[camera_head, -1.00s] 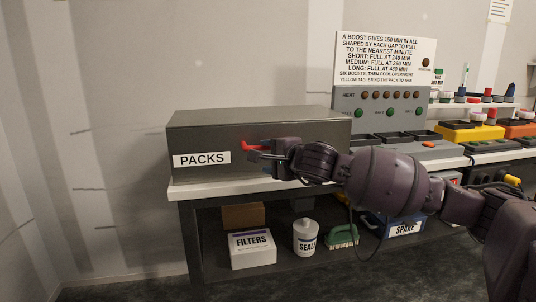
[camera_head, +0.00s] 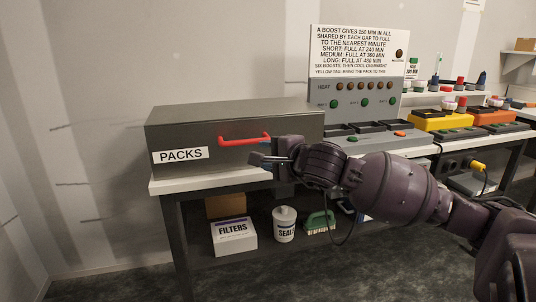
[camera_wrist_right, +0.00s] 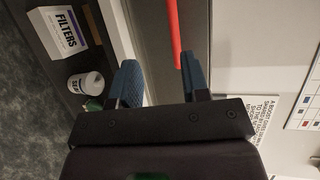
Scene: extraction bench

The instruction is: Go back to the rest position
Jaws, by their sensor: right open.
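My right gripper (camera_head: 268,160) is open and empty in front of the grey box labelled PACKS (camera_head: 200,127). Its fingers are just below the box's red handle (camera_head: 243,139). In the right wrist view the two blue fingers (camera_wrist_right: 162,82) stand apart, with the red handle (camera_wrist_right: 174,30) beyond the right finger and nothing between them. The box looks shut. My right arm reaches in from the right across the bench front. My left gripper does not show.
A control panel (camera_head: 345,103) with dark slots in front stands right of the box, then a yellow unit (camera_head: 437,122) and an orange one. A FILTERS carton (camera_head: 234,236), a white SEALS tub (camera_head: 285,225) and a green brush (camera_head: 320,221) sit on the lower shelf. The floor in front is clear.

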